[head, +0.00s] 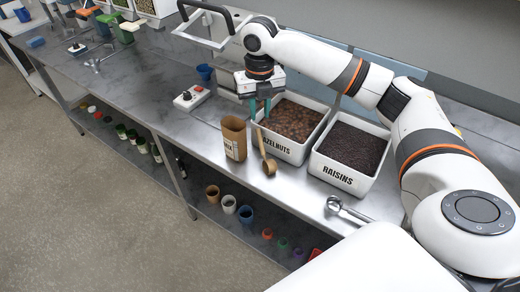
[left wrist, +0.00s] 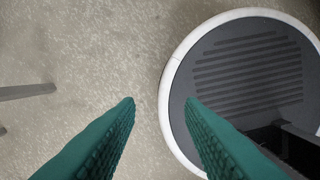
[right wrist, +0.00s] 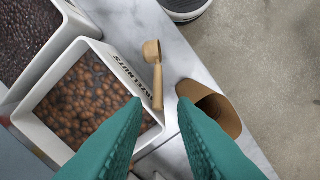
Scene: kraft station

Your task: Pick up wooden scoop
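The wooden scoop (head: 262,146) is light brown with a round cup and a straight handle. It is in front of the white hazelnuts bin (head: 287,153), its cup towards the table's front edge; I cannot tell whether it leans on the bin. In the right wrist view the scoop (right wrist: 157,76) lies ahead of the fingers, its handle end near the gap between the tips. My right gripper (head: 260,109) is open and empty, pointing down above the scoop's handle end, apart from it. My left gripper (left wrist: 160,101) is open and empty over the floor, outside the head view.
A brown paper cup (head: 234,139) stands close left of the scoop. The raisins bin (head: 345,183) stands right of the hazelnuts bin. A metal scoop (head: 346,209) lies at the front right. A blue cup (head: 205,72) and a scale (head: 191,97) stand further left.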

